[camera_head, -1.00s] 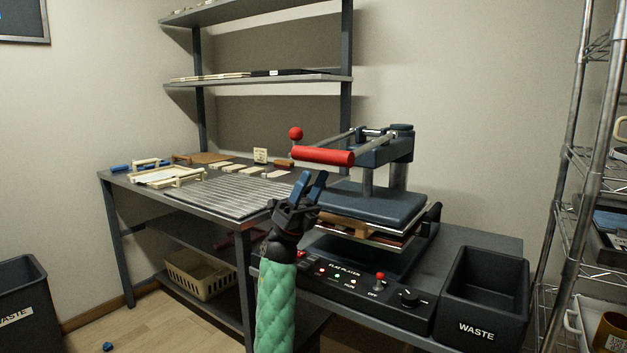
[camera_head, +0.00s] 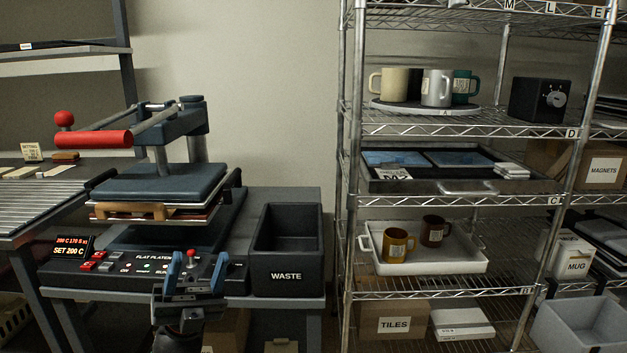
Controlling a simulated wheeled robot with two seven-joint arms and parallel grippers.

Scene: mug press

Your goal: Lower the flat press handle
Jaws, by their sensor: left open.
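The flat press (camera_head: 165,183) stands on the bench at the left, its dark upper plate raised above the lower part. Its red handle grip (camera_head: 92,139) is up, at the end of two metal arms, with a red ball knob (camera_head: 64,118) beside it. A wooden piece and thin layers sit under the upper plate. My left gripper (camera_head: 192,270) is open and empty, in front of the control panel, below and to the right of the handle and apart from it. Its blue fingertips point up. My right gripper is not in view.
A black waste bin (camera_head: 287,262) stands right of the press. A wire shelf rack (camera_head: 348,200) with mugs, trays and boxes fills the right side. A slatted table (camera_head: 35,205) is at the far left. A lit display (camera_head: 72,247) reads SET 200 C.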

